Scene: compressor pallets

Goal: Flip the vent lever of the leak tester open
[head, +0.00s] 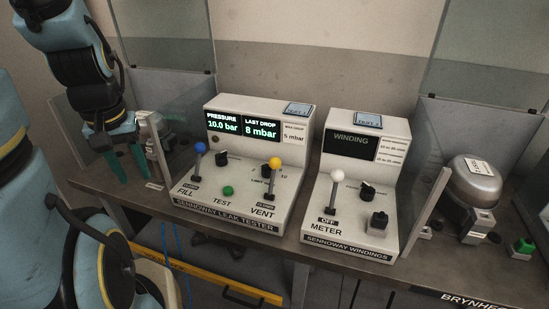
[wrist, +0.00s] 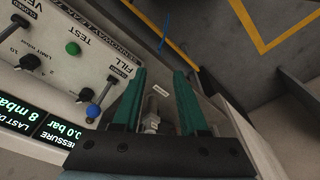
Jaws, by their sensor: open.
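The white leak tester (head: 228,209) stands on the bench in the head view, its display reading pressure 10.0 bar and last drop 8 mbar. Its vent lever (head: 274,164), with a yellow ball, stands up at the panel's right, above a small CLOSED tag and the word VENT. My gripper (head: 132,180) is left of the tester, pointing down, open with nothing between its green fingers. In the wrist view the open fingers (wrist: 159,73) lie beside the tester's FILL end. The vent side is at that view's upper left edge, partly cut off.
The fill lever (head: 200,148) with a blue ball and the green test button (head: 228,190) lie between my gripper and the vent lever. A winding meter (head: 345,215) with a white-balled lever stands to the right. Clear panels flank the bench.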

